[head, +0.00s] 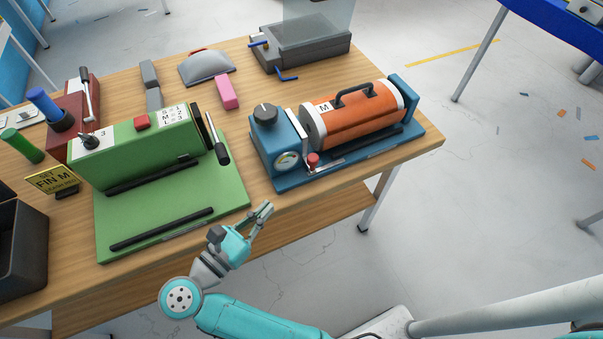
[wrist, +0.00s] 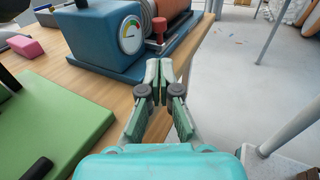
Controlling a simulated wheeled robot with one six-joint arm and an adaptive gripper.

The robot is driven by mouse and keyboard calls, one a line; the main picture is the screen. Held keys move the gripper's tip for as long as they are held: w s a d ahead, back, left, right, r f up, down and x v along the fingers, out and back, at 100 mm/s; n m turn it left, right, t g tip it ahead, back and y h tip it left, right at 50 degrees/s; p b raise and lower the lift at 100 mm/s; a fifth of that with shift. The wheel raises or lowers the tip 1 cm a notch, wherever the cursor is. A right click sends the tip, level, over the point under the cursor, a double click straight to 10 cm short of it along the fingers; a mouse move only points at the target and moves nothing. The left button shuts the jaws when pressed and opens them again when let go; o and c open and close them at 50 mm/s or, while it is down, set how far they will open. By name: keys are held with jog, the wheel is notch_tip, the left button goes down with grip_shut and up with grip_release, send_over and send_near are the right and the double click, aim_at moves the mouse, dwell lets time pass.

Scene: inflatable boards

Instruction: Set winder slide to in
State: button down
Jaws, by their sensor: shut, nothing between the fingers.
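No part reads plainly as the winder slide, so I cannot tell its setting. A green machine (head: 140,150) stands on a green base plate (head: 170,215), with a toggle, a red button, a printed letter-and-number panel and a black-gripped lever (head: 220,150) at its right end. To its right, a blue machine (head: 275,150) carries an orange roller (head: 360,118) marked M, a dial, a gauge and a small red knob (head: 313,159), also in the wrist view (wrist: 159,26). My gripper (head: 265,210) is shut and empty at the table's front edge, in front of the blue machine.
A wooden table (head: 330,200) bears everything. Behind are a grey machine (head: 300,45) with blue handles, a grey domed piece (head: 206,67), a pink block (head: 228,92) and a dark red machine (head: 85,115). A yellow sign (head: 52,180) reads FIN M. A dark bin (head: 20,245) stands left.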

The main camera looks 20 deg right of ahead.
aim_at(310, 164)
jog(key=x, duration=1.3)
jog(key=shift+w+d, duration=0.2)
jog(key=shift+d, duration=0.15)
jog(key=shift+d, duration=2.6)
jog(key=shift+s+a, duration=0.1)
